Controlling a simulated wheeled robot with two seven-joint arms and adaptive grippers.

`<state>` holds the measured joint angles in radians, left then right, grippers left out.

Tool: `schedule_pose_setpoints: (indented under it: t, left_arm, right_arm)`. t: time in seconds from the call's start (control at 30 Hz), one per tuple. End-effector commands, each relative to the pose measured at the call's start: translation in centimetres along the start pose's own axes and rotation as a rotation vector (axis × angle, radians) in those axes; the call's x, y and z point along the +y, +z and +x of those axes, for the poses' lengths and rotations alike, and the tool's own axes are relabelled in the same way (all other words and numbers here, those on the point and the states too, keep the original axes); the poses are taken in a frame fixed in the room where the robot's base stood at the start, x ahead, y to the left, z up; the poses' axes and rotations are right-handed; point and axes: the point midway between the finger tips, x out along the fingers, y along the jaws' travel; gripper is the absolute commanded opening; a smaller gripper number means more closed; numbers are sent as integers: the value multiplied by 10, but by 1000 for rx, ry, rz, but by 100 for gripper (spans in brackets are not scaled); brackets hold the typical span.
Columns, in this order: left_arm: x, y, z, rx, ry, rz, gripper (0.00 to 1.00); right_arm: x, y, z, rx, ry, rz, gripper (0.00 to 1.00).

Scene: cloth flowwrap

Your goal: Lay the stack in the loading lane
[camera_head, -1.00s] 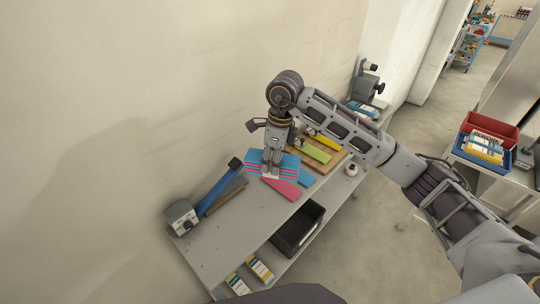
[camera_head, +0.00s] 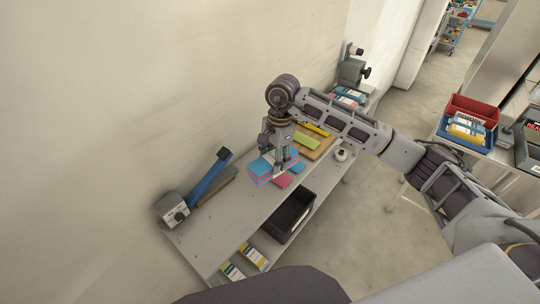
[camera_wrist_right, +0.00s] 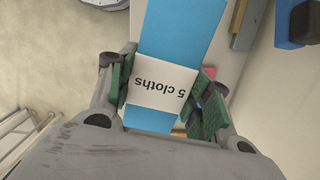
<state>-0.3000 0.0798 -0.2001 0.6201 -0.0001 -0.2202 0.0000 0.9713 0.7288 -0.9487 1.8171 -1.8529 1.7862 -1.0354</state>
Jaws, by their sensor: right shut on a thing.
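In the right wrist view, the stack's blue face (camera_wrist_right: 182,25) carries a white band (camera_wrist_right: 162,82) reading "5 cloths". The green-padded fingers of the right gripper (camera_wrist_right: 165,88) press on both sides at the band. In the head view my gripper hides part of the stack, and I cannot tell its height above the bench. No lane is clearly marked; a brown strip (camera_head: 220,188) lies beside a long blue bar (camera_head: 208,178). My left gripper is not in view.
A grey device (camera_head: 173,208) stands at the blue bar's near end. A black bin (camera_head: 289,216) sits at the front edge. The bench's near left part (camera_head: 222,227) is bare.

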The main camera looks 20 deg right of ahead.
Motion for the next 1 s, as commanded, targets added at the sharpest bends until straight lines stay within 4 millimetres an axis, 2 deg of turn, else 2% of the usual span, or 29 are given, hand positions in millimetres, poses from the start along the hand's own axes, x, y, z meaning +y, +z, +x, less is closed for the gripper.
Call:
schedule_pose_setpoints:
  t: [1.0]
  left_arm:
    - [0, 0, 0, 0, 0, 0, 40]
  right_arm:
    - [33, -37, 48, 0, 109, -877, 22]
